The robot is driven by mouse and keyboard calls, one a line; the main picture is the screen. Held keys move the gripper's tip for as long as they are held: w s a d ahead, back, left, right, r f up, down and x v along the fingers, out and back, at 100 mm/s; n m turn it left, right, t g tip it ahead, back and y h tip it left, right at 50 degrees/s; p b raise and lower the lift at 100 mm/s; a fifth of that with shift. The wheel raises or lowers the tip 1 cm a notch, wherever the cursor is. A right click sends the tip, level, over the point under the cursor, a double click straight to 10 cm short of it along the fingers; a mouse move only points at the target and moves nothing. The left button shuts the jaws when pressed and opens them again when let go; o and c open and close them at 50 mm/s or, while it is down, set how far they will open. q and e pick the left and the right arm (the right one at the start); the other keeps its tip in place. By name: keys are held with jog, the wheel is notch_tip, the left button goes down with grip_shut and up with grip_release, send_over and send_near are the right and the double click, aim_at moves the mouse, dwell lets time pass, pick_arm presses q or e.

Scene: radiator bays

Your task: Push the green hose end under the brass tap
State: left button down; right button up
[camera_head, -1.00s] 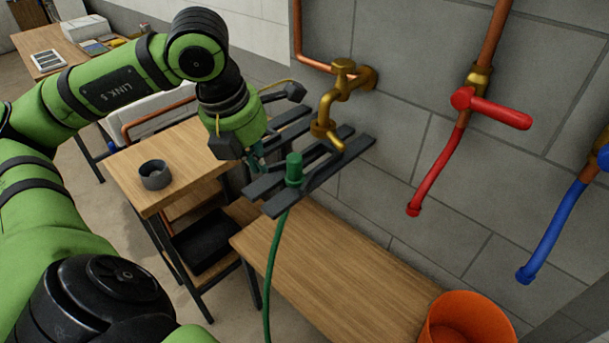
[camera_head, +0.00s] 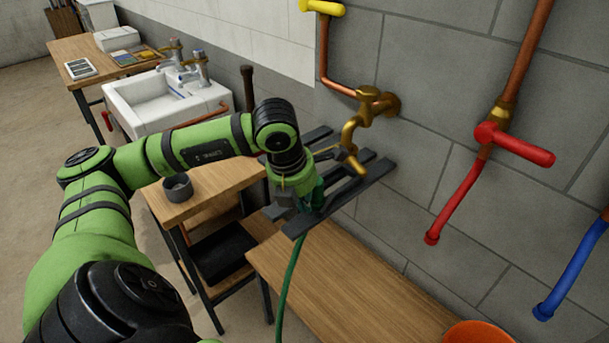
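The brass tap (camera_head: 366,108) juts from the grey block wall, its spout bent downward. Below it is a dark slatted rack (camera_head: 345,194). The green hose end (camera_head: 318,196) stands on the rack to the left of and nearer than the spout, partly hidden by my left gripper. The green hose (camera_head: 287,277) hangs down from it in front of the wooden bench. My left gripper (camera_head: 302,203) is low over the rack, right beside the hose end. Contact and finger opening cannot be made out. My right gripper is not in view.
A wooden bench (camera_head: 350,290) lies below the rack, with an orange bucket (camera_head: 478,333) at its right. A small table (camera_head: 215,180) with a grey cup (camera_head: 178,187) is at left. A red tap hose (camera_head: 453,203) and a blue hose (camera_head: 570,272) hang at right.

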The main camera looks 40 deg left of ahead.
aim_at(316, 192)
pick_arm(q)
jog(key=shift+w, duration=0.15)
jog(key=shift+w+a+p, duration=0.1)
jog(key=shift+w+p, duration=0.2)
jog(key=shift+w, duration=1.65)
jog(key=shift+s, duration=0.1)
